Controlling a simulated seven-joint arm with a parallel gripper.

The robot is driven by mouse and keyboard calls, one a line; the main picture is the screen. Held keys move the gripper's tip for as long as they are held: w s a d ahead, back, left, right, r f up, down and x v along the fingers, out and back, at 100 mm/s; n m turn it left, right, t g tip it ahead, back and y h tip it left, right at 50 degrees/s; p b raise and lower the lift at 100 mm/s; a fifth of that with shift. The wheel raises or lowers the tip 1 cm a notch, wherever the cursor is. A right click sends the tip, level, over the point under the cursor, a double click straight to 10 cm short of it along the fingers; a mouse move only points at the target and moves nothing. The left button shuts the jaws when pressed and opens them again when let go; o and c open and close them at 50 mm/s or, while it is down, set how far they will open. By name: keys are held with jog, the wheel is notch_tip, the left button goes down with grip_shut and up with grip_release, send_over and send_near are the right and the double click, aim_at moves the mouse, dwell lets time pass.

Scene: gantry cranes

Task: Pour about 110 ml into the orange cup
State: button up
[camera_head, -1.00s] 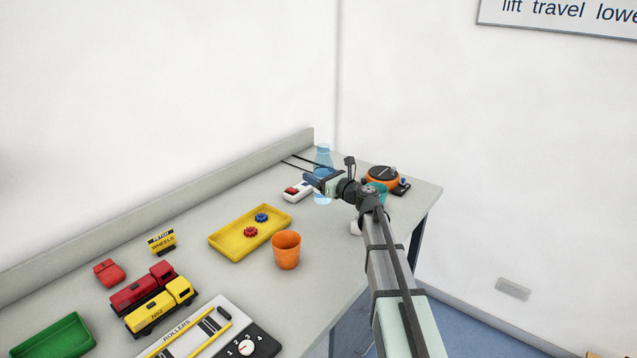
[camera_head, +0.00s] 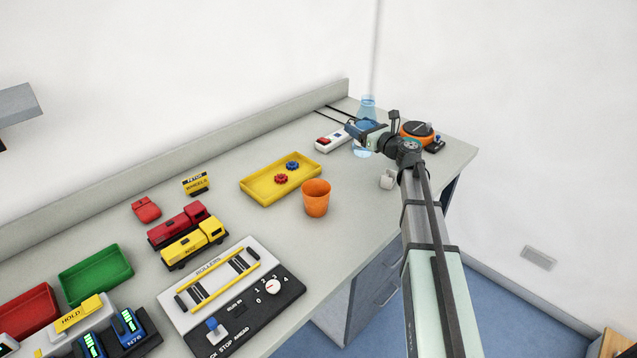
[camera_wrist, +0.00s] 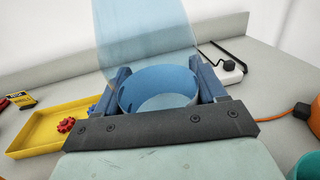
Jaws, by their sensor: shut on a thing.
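The orange cup (camera_head: 316,198) stands upright on the table, right of the yellow tray, and looks empty. My gripper (camera_head: 370,129) is at the far right part of the table, behind and to the right of the cup.
A yellow tray (camera_head: 264,194) with a red and a blue wheel lies left of the cup. A white switch box (camera_head: 331,141) is left of my gripper, and an orange round device (camera_head: 416,130) is right of it. Toy trucks (camera_head: 193,243) and a roller panel (camera_head: 215,280) stand nearer.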

jog(key=s+a+f+n+g+y, duration=0.1)
jog(key=s+a+n+g+y, duration=0.2)
jog(key=s+g, duration=0.3)
jog(key=s+a+f+n+g+y, duration=0.1)
jog(key=s+a+n+g+y, duration=0.3)
jog(key=s, duration=0.5)
jog(key=shift+s+a+f+n+g, duration=0.2)
jog(key=shift+s+f+n+g, duration=0.15)
jog(key=shift+n+g, duration=0.75)
jog(key=shift+w+n, duration=0.1)
jog(key=shift+n, duration=0.3)
